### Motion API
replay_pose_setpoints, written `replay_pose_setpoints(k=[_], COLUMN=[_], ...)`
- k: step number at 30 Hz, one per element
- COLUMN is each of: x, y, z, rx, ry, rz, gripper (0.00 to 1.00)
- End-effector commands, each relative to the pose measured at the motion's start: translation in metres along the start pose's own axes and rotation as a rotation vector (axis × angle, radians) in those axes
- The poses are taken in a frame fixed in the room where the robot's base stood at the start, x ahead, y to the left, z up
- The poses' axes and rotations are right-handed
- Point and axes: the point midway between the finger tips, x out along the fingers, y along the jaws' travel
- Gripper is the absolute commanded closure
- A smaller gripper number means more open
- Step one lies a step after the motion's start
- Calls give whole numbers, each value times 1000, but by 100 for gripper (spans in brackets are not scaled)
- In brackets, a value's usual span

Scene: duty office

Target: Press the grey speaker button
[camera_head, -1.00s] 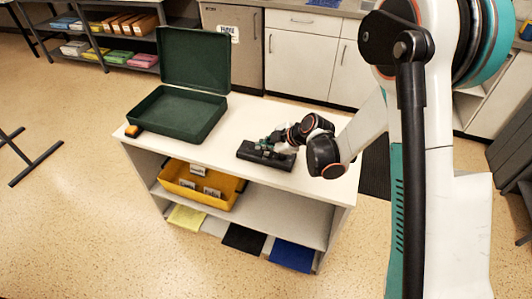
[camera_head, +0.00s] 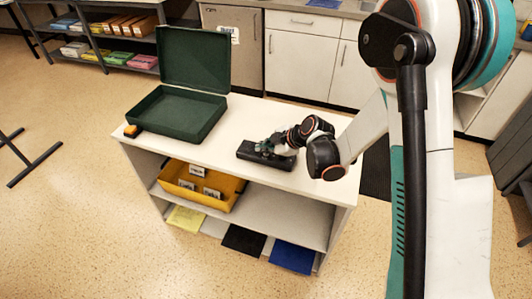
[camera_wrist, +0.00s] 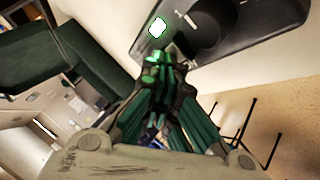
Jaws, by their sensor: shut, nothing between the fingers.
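A black desk device (camera_head: 248,154) lies on the white counter top in the head view. In the wrist view, the same black device (camera_wrist: 235,38) has a round black part, a small pale lever and a bright white-green lit button (camera_wrist: 157,27). My gripper (camera_head: 266,147) is over the device, its green-padded fingers shut and empty. In the wrist view, the fingertips (camera_wrist: 155,65) are beside the device, close below the lit button. I cannot tell whether they touch it. A grey speaker button is not clearly distinguishable; the fingers may hide it.
An open dark green case (camera_head: 178,115) stands on the counter left of the device, with a small orange-and-black item (camera_head: 132,131) at its corner. A yellow bin (camera_head: 200,188) sits on the shelf below. The counter (camera_head: 290,115) behind the device is clear.

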Motion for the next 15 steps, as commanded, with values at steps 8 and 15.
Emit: replay_pose_setpoints(k=[8, 15], x=[1, -5], y=[-1, 4], z=[1, -4], rx=[0, 0], ry=[0, 0], rz=[0, 0], gripper=[100, 100])
